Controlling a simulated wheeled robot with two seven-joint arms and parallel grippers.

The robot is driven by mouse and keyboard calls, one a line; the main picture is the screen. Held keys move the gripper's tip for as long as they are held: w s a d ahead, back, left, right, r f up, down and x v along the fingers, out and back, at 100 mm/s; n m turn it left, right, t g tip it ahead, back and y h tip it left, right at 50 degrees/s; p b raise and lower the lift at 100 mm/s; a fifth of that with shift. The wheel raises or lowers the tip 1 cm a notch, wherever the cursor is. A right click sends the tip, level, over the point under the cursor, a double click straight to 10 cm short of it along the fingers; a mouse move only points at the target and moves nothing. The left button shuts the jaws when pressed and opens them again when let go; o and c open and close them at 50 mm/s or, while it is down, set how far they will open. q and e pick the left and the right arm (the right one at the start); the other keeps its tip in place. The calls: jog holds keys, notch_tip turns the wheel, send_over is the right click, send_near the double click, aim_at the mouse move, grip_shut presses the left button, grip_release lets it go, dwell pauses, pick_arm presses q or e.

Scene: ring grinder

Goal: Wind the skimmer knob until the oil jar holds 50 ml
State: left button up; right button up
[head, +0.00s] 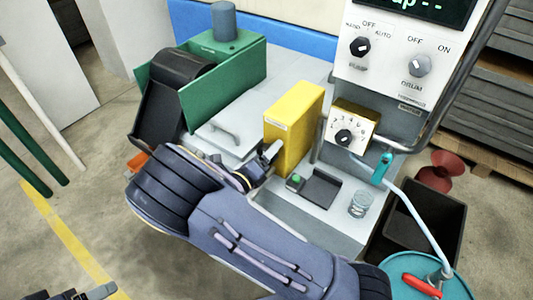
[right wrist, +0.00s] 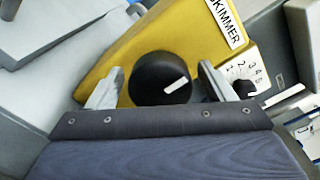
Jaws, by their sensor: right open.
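The yellow skimmer box (head: 293,130) stands on the grey machine top. Its black skimmer knob (right wrist: 162,78), with a white pointer mark, shows in the right wrist view, lying between the fingers of my right gripper (right wrist: 160,80). The fingers are spread, one on each side, with gaps beside the knob. In the head view my right gripper (head: 262,168) is at the box's left face and the knob is hidden. A small clear jar (head: 360,204) stands at the machine's front right; its oil level cannot be read. My left gripper (head: 88,293) is partly in view at the bottom left.
A numbered dial (head: 344,137) sits right of the skimmer box, under a control panel (head: 405,50) with switches. A teal drum (head: 435,275) stands at lower right. A green guarded unit (head: 225,75) is at the back left.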

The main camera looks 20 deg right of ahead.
jog(key=c, duration=1)
jog(key=shift+o, duration=0.2)
jog(key=shift+m, duration=0.4)
